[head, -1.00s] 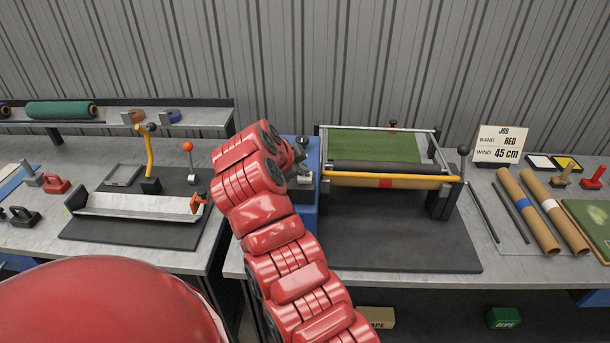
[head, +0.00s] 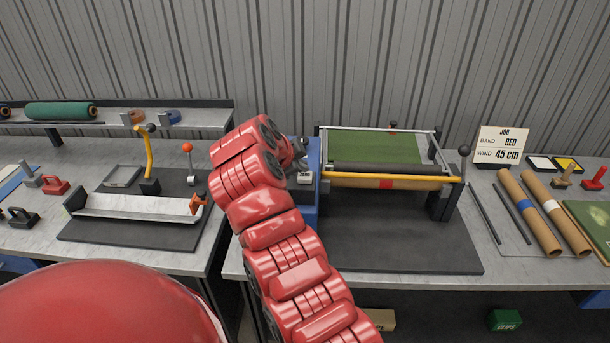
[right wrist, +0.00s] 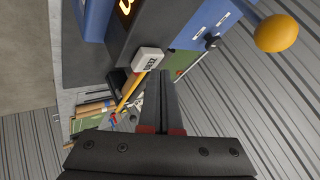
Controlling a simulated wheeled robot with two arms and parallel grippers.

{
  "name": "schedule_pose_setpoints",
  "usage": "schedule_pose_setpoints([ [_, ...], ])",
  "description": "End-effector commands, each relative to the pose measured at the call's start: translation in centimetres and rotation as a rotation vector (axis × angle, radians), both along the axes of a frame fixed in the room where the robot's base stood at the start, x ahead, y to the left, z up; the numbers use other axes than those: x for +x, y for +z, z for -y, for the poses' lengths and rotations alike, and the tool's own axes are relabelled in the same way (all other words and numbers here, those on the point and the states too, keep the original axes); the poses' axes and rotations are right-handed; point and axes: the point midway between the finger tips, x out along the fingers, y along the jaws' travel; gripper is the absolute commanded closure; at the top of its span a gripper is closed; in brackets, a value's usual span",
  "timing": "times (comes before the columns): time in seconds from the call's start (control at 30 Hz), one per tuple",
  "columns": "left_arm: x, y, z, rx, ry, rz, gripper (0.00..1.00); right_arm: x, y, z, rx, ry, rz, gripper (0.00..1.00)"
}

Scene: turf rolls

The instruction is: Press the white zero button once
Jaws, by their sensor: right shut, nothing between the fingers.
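The white zero button (head: 304,177) sits on the blue housing (head: 312,205) left of the turf winder. It also shows in the right wrist view (right wrist: 147,59), a white block with dark lettering on a dark face. My right gripper (head: 299,152) is beside and just behind the button in the head view, partly hidden by my red arm. In the right wrist view its shut, empty fingers (right wrist: 160,76) end close to the button, just below and right of it; a small gap seems to remain, but contact is hard to judge. My left gripper is out of view.
The winder with green turf (head: 375,147) and a yellow bar (head: 420,180) stands right of the housing. A yellow knob (right wrist: 276,33) is at upper right in the wrist view. A red-knobbed lever (head: 188,148) stands on the left bench. The job card (head: 500,146) is at right.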

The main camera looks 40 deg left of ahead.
Motion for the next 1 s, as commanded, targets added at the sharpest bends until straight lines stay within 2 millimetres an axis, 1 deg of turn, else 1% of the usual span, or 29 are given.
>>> schedule_pose_setpoints([
  [0.1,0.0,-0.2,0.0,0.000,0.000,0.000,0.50,0.0,0.6,0.0,0.000,0.000,0.000,1.00],
  [0.4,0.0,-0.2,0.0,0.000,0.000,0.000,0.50,0.0,0.7,0.0,-0.001,-0.001,-0.001,1.00],
  [0.53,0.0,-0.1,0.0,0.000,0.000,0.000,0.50,0.0,1.0,0.0,0.000,0.000,0.000,1.00],
  [0.67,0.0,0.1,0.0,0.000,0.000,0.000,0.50,0.0,2.0,0.0,0.000,0.000,0.000,1.00],
  [0.8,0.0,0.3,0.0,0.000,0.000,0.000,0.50,0.0,3.7,0.0,0.004,-0.001,0.002,1.00],
  [1.0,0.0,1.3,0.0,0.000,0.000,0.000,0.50,0.0,5.4,0.0,-0.001,-0.001,-0.001,1.00],
])
